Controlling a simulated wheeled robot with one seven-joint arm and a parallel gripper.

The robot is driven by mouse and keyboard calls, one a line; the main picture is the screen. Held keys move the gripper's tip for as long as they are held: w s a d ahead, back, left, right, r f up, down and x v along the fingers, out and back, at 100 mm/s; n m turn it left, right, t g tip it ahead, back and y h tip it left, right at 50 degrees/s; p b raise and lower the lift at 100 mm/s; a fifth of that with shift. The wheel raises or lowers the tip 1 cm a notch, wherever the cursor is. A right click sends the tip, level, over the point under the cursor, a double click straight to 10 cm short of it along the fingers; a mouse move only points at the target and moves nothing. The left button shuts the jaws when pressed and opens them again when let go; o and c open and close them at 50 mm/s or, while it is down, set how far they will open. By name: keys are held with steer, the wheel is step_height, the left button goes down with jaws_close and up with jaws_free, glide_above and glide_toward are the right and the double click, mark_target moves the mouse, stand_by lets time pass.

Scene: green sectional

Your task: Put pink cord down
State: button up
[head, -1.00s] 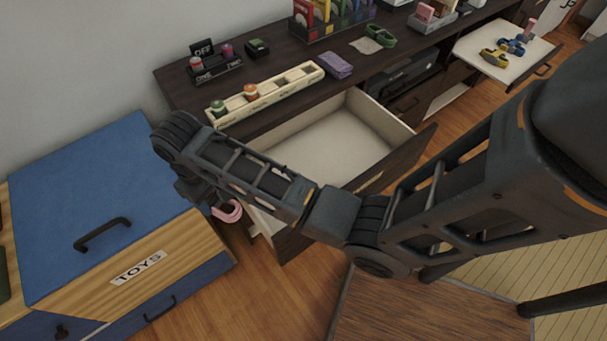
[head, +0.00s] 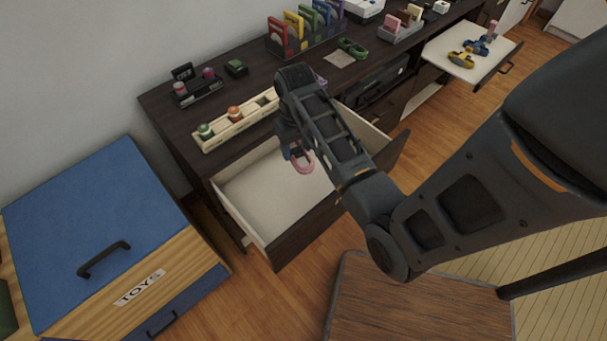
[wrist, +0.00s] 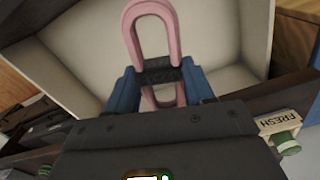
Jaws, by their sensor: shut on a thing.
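The pink cord (head: 303,161) is a thick loop held in my gripper (head: 298,150). In the wrist view the pink cord (wrist: 149,32) stands out past the fingertips as a rounded loop, and a small part shows on the near side. My gripper (wrist: 158,74) has blue fingers with dark tips shut on the cord's middle. The cord is over the open drawer (head: 245,190), whose pale inside looks empty where it shows. I cannot tell the exact height above the drawer floor. My arm hides the drawer's right part.
The dark cabinet top (head: 170,125) holds a cream tray (head: 215,137) with small jars, a green cord (head: 352,48) and colored holders. A blue-lidded toy box (head: 75,215) stands left. Another open drawer (head: 450,58) at far right holds blue and yellow items.

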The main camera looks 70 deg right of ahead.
steer(key=s+d+f+m, duration=0.1)
steer(key=s+d, duration=0.2)
steer(key=s, duration=0.2)
steer(key=b, duration=0.7)
glide_above(319, 192)
step_height(319, 192, down, 11)
steer(key=shift+m, duration=0.4)
step_height(319, 192, down, 11)
steer(key=shift+r+b, duration=0.1)
steer(key=shift+b, duration=0.75)
steer(key=o, duration=1.1)
steer(key=shift+o, duration=0.2)
step_height(319, 192, up, 12)
steer(key=p, duration=0.1)
steer(key=shift+p, duration=0.35)
